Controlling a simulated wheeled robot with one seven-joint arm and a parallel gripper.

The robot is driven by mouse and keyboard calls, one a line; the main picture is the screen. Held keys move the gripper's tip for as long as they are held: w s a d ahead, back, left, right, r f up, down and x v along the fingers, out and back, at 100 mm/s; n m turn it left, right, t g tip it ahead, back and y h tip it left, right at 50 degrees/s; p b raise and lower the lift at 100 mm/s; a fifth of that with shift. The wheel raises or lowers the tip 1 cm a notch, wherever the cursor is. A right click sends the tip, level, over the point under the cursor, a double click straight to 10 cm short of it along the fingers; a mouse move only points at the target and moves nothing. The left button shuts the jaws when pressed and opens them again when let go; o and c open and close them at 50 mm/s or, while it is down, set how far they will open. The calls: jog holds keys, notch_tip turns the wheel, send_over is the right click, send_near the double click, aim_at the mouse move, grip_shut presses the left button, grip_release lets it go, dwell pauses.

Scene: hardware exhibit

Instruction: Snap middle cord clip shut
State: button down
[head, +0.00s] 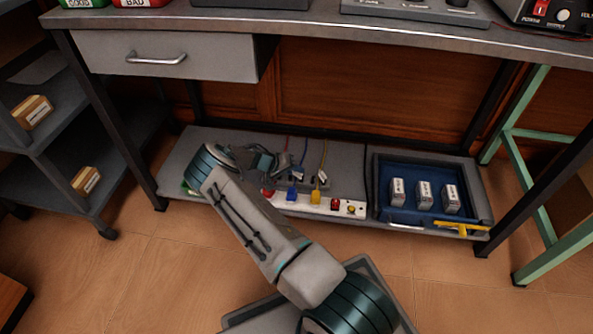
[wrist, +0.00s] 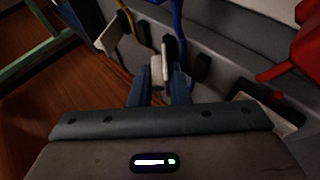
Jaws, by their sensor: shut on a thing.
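The power strip (head: 330,205) lies on the low shelf, with red (head: 268,193), blue (head: 291,195) and yellow (head: 316,197) plugs in it. Their cords run up behind it past a row of small clips. In the wrist view, my gripper (wrist: 159,88) is shut on the pale part of the middle cord clip (wrist: 157,68), beside the blue cord (wrist: 178,25). Whether the clip is latched cannot be told. Another clip with a pale flap (wrist: 112,30) is by the yellow cord (wrist: 130,22). In the head view my arm partly hides the clip row.
A blue-lined tray (head: 405,216) with several small boxes and a yellow tool (head: 460,229) sits right of the strip. The bench top (head: 300,30) and drawer (head: 165,58) are above. A red plug (wrist: 295,65) is close by in the wrist view.

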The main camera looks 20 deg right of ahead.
jog(key=shift+d+g+h, duration=0.1)
jog(key=shift+g+h, duration=0.2)
jog(key=shift+h, duration=0.1)
jog(key=c, duration=1.5)
grip_release()
jog(key=shift+s+d, duration=0.1)
jog(key=shift+d, duration=0.05)
jog(key=shift+o, duration=0.2)
jog(key=shift+a, duration=0.25)
jog(key=p+v, duration=0.4)
jog(key=v, duration=0.9)
jog(key=shift+a+r+p, duration=0.25)
jog(key=shift+a+p, duration=0.05)
jog(key=shift+p, duration=0.05)
